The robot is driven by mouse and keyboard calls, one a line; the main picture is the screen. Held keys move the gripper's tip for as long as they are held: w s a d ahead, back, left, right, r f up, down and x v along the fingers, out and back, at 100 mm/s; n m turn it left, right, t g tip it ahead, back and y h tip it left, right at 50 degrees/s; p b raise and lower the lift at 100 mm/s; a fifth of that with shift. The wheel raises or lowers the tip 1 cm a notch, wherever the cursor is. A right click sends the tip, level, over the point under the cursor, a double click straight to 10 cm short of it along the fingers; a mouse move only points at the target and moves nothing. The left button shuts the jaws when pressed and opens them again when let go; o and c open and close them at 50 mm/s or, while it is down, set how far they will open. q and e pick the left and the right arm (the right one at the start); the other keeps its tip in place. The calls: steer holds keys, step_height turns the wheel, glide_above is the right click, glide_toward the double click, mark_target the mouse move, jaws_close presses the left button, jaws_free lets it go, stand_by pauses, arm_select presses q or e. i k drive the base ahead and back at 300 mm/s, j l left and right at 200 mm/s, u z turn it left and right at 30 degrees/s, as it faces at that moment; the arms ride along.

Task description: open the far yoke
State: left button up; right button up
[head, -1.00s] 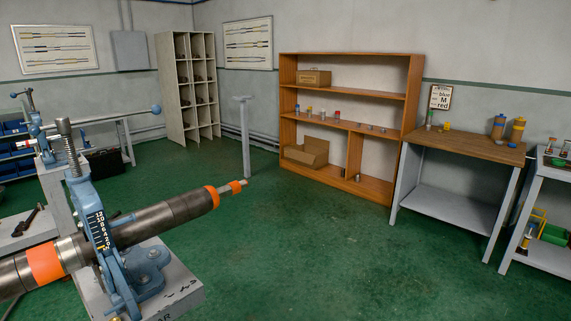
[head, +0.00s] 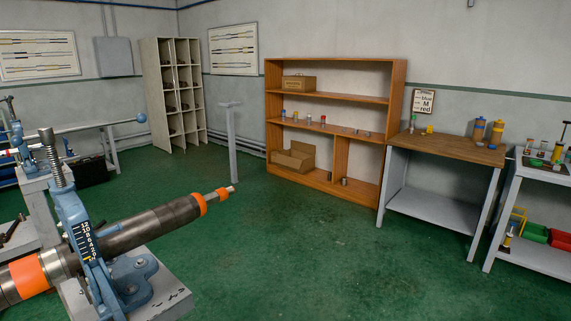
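A near pipe vise has a blue upright yoke (head: 80,225) with a scale strip and a spring-wrapped screw (head: 51,158) on top. It stands on a grey block (head: 165,300) at the lower left. A dark pipe (head: 150,227) with orange bands passes through this yoke and slants up to the right, ending in a narrower metal tip. Another blue vise yoke (head: 18,140) stands farther back at the left edge, on a grey pedestal (head: 38,205). It is small and partly cut off, so I cannot tell whether it is open. Neither gripper is in view.
A wooden shelf (head: 335,61) stands at the back, with a grey post (head: 233,145) left of it. A workbench (head: 450,147) and a grey cart (head: 545,170) stand at the right. The green floor (head: 310,255) in the middle is clear.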

mark_target(67, 202)
steer(key=k+j+u, duration=0.1)
steer(key=u, duration=1.05)
steer(key=i+l, duration=1.55)
steer(key=l, duration=0.2)
